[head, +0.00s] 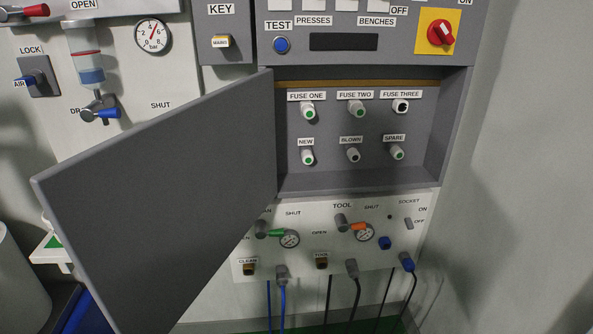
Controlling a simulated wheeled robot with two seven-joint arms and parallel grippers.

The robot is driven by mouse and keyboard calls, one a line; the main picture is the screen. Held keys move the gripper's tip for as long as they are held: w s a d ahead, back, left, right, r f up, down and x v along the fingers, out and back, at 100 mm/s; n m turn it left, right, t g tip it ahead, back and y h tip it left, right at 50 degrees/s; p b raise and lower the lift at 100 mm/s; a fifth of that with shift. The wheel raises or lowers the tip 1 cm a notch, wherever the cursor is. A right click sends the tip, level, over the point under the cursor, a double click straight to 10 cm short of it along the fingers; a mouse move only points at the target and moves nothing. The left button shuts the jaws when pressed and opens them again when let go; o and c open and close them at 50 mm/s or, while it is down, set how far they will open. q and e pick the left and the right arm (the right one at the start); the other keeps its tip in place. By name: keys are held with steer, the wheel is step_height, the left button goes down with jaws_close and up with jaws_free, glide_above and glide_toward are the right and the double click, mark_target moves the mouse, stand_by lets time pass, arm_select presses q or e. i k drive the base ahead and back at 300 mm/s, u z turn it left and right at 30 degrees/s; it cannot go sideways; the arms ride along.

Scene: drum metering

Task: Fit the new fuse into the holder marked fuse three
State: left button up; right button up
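The fuse compartment (430,135) is open in the head view, with two rows of labelled holders. The holder marked fuse three (401,106) is at the upper right and shows a white rim with a dark centre. I cannot tell if anything sits in it. The position marked new (308,157), lower left, holds a white fuse with a green end. Fuse one (307,112) and fuse two (358,109) also show green ends. The position marked blown (353,155) shows a dark end, and spare (397,152) a green one. Neither gripper is in view.
The grey compartment door (155,205) is swung wide open to the left and juts out towards me. A red rotary switch (440,34) is at the upper right. Below the compartment, a panel carries gauges, valves and hoses (283,300). The space before the holders is clear.

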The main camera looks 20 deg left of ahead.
mark_target(306, 156)
steer(key=z, duration=0.8)
steer(key=i, duration=0.6)
steer(key=u, duration=1.1)
